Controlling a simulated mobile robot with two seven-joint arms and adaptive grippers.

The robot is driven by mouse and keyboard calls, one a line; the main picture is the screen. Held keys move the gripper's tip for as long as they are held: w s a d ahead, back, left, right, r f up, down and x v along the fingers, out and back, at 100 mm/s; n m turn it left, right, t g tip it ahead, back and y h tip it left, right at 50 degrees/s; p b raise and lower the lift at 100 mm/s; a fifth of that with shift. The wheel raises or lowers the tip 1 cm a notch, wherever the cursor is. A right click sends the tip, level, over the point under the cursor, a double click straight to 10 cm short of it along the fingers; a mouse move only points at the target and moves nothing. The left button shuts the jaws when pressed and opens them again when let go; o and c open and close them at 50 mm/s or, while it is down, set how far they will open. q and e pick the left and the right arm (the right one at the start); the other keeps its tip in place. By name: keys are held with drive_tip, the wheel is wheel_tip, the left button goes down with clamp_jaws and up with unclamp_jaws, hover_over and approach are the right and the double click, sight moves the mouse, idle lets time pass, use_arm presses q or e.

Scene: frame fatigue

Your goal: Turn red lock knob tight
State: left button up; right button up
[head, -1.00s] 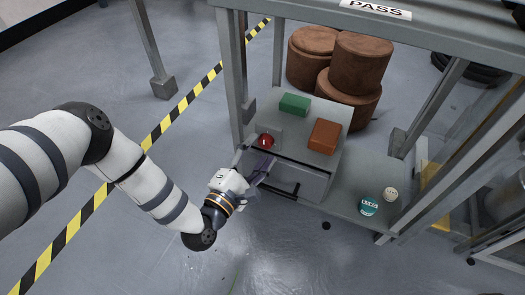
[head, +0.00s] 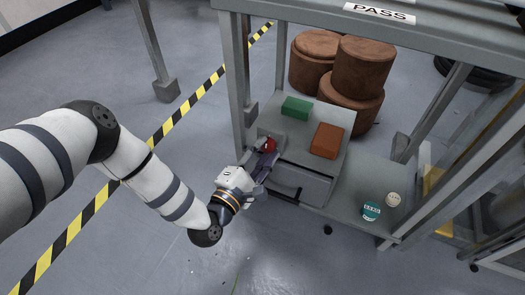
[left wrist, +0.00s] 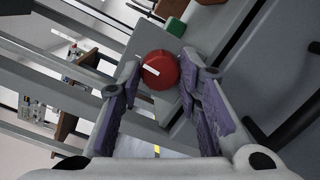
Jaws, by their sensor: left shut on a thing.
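The red lock knob (head: 268,145) sits at the left front of the grey drawer unit (head: 302,165). In the left wrist view the knob (left wrist: 161,70) is round with a white mark across its face, slanting down to the right. My left gripper (head: 267,158) reaches it from the front. In the left wrist view its purple-padded fingers (left wrist: 160,78) stand on either side of the knob and close on it. Part of the knob is hidden behind the fingers in the head view. My right gripper is in neither view.
A green block (head: 297,108) and a brown block (head: 326,140) lie on top of the drawer unit. A black drawer handle is below, close to my left gripper. A teal can (head: 371,211) and a beige round item (head: 393,199) stand on the shelf at right. Frame posts (head: 235,90) rise nearby.

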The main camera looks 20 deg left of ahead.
use_arm(q)
drive_tip(key=shift+r+m+p, duration=0.2)
drive_tip(key=shift+m+p, duration=0.35)
drive_tip(key=shift+m, duration=0.45)
drive_tip(key=m+p, duration=0.2)
drive_tip(key=m, duration=0.2)
drive_tip(key=shift+d+g, duration=0.1)
drive_tip(key=shift+g, duration=0.2)
drive_tip(key=m+y+p, duration=0.1)
drive_tip(key=m, duration=0.2)
drive_tip(key=shift+m, duration=0.4)
drive_tip(key=m+p, duration=0.1)
drive_tip(key=m, duration=0.2)
drive_tip(key=shift+p, duration=0.3)
drive_tip(key=m+y+p, duration=0.1)
drive_tip(key=m, duration=0.3)
drive_tip(key=shift+f, duration=0.1)
drive_tip(key=shift+f+m+y+p, duration=0.1)
drive_tip(key=shift+m+y+p, duration=0.25)
drive_tip(key=shift+m, duration=1.85)
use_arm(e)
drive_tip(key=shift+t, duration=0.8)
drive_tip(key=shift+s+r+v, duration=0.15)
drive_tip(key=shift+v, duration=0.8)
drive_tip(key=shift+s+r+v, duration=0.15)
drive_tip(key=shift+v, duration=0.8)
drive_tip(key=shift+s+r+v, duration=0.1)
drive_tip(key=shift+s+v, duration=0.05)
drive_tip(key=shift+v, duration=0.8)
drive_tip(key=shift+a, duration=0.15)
